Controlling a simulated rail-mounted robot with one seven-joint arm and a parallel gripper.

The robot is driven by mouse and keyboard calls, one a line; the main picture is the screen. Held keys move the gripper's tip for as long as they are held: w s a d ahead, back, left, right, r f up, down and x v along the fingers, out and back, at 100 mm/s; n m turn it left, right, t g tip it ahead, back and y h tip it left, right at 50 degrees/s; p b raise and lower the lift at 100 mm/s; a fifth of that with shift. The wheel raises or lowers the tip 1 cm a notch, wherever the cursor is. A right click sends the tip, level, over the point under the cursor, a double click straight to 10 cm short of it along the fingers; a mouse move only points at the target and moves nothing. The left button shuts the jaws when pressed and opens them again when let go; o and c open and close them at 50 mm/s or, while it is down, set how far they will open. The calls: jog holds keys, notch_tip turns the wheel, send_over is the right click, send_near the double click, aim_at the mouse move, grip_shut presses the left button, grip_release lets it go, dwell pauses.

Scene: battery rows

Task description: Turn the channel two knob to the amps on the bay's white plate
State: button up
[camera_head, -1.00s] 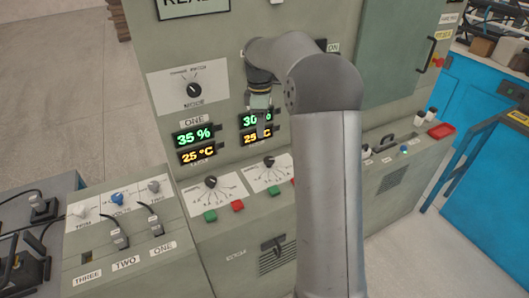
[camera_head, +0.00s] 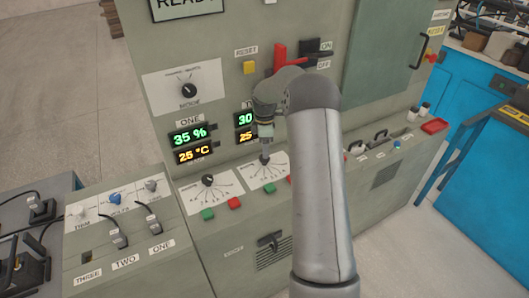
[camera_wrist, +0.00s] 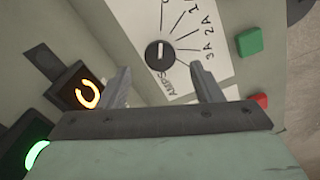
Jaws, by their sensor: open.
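The channel two dial plate (camera_head: 258,176) is white, with fanned lines, on the sloped front of the grey cabinet. Its black round knob shows in the wrist view (camera_wrist: 159,53), with a white mark, an "AMPS" label and numbers such as 3A and 2A around it. The exact setting is hard to read. My gripper (camera_head: 264,157) is at this dial in the head view and hides most of the knob there. In the wrist view my gripper (camera_wrist: 162,80) has its fingers apart, with the knob beyond and between them, not gripped. I cannot make out the bay's white plate.
The channel one knob (camera_head: 208,180) is left of my gripper. Green button (camera_wrist: 250,41) and red button (camera_head: 234,202) sit below the dials. Lit displays (camera_head: 191,137) are above. A red lever (camera_head: 280,57) stands higher up. A switch panel (camera_head: 125,230) is at left.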

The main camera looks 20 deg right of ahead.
jog(key=shift+f+p, duration=0.35)
jog(key=shift+f, duration=1.9)
jog(key=shift+c, duration=0.2)
jog(key=c, duration=0.9)
jog(key=shift+c, duration=0.2)
